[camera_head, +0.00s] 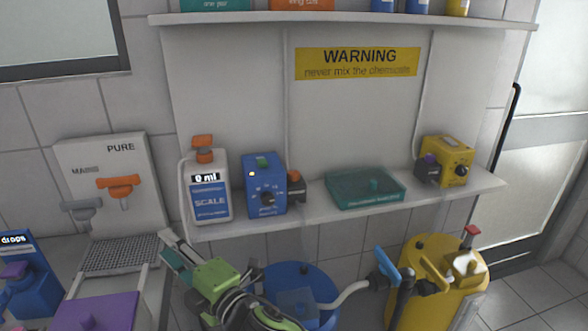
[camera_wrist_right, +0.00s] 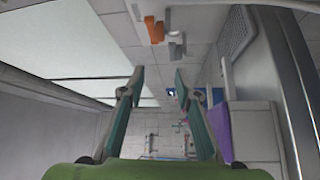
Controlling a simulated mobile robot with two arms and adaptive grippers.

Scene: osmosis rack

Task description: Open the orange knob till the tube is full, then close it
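An orange tap-like knob (camera_head: 121,186) sits on the white panel (camera_head: 93,160) marked PURE and MAINS, beside a grey tap (camera_head: 82,209). In the right wrist view the orange tap (camera_wrist_right: 155,30) is ahead of the fingers. Another orange knob (camera_head: 203,143) tops the white SCALE unit (camera_head: 207,203), whose display reads 0 ml. My right gripper (camera_head: 174,251), with green parts, is in front of and below the shelf, right of the panel. In the wrist view its fingers (camera_wrist_right: 159,78) are apart with nothing between them. My left gripper is not in view. I cannot make out a separate tube to fill.
The shelf (camera_head: 330,203) holds a blue device (camera_head: 263,183), a teal tray (camera_head: 365,200) and a yellow device (camera_head: 449,160). Below stand a blue barrel (camera_head: 318,281) and a yellow barrel (camera_head: 410,300). A metal grid (camera_head: 118,255), purple surface (camera_head: 105,310) and blue drops unit (camera_head: 35,277) are left.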

